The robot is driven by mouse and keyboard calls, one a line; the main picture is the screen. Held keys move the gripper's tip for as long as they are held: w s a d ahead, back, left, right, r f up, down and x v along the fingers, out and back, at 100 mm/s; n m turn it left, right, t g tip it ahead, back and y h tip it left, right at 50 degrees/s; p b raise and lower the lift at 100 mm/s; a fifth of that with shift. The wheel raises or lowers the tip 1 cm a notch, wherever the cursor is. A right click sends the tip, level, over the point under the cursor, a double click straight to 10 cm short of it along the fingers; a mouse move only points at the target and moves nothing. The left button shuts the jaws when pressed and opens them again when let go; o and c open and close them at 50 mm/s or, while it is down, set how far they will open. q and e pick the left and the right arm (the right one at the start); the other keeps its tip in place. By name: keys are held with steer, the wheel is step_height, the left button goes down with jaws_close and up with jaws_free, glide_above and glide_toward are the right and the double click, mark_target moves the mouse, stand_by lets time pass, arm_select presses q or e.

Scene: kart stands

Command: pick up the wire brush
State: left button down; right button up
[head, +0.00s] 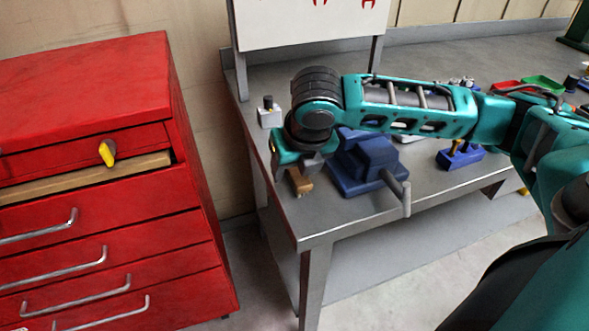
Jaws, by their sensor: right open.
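A small brown wooden piece (300,181), which looks like the wire brush, lies on the grey workbench near its left front edge. Its bristles cannot be made out, and its upper part is hidden behind my gripper. My right gripper (296,167) is open and points down just above the brown piece. Whether its fingers are around the piece or only over it cannot be told. My left gripper is not in view.
A blue vise (362,165) with a grey handle stands close to the right of the brown piece. A small white holder (269,113) is behind. A blue stand (460,155) and red and green trays (543,84) are farther right. A red drawer cabinet (95,70) stands left, its top drawer partly open.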

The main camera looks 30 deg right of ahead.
mark_target(295, 169)
steer(key=shift+f, duration=0.1)
stand_by(0.3)
steer(key=c, duration=1.1)
steer(key=shift+b, duration=0.55)
step_height(295, 169, up, 21)
steer(key=p, duration=0.5)
steer(key=shift+f, duration=0.2)
